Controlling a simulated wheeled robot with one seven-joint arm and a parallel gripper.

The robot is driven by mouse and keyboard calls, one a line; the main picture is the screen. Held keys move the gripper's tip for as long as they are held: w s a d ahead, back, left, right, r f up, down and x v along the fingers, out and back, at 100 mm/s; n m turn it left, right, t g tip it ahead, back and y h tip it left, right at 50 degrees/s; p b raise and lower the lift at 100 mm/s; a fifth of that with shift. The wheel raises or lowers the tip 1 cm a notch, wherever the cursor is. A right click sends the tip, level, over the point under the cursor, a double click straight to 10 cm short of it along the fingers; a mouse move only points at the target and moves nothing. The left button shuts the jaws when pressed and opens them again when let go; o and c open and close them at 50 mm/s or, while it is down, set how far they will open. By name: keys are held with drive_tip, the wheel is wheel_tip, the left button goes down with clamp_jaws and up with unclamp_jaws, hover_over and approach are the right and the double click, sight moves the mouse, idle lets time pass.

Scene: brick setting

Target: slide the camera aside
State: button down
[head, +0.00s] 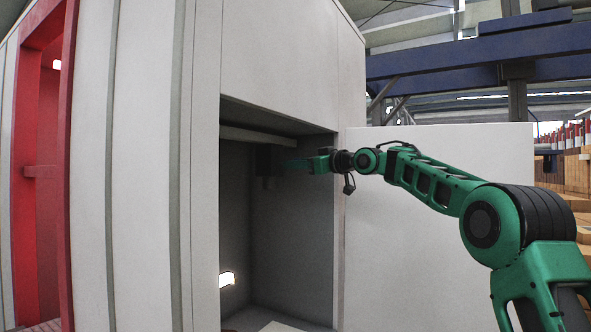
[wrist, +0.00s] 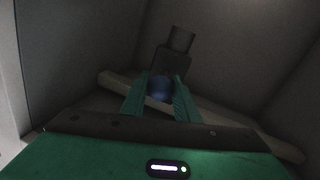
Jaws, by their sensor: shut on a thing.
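The camera is a small dark boxy body (head: 267,157) with a short cylinder, inside the upper part of a grey cabinet recess. In the wrist view the camera (wrist: 175,62) is dim, with its cylinder pointing away and a bluish round part near me. My gripper (head: 290,164) reaches into the recess from the right at the camera's height. In the wrist view my gripper's green fingers (wrist: 161,88) are on either side of the bluish part, shut on the camera. Fine detail is lost in shadow.
A pale bar (head: 258,136) spans the recess top and seems to show behind my fingers in the wrist view (wrist: 115,82). The recess side wall (head: 295,235) is close to my arm. A white panel (head: 440,225) stands behind my arm. A lit lamp (head: 227,279) is low inside.

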drive_tip(key=c, duration=1.4)
unclamp_jaws()
drive_tip(key=shift+w+d, duration=0.35)
drive_tip(key=shift+s+a, duration=0.1)
drive_tip(key=v, duration=1)
drive_tip(key=shift+s+d, duration=0.2)
drive_tip(key=shift+s, duration=0.05)
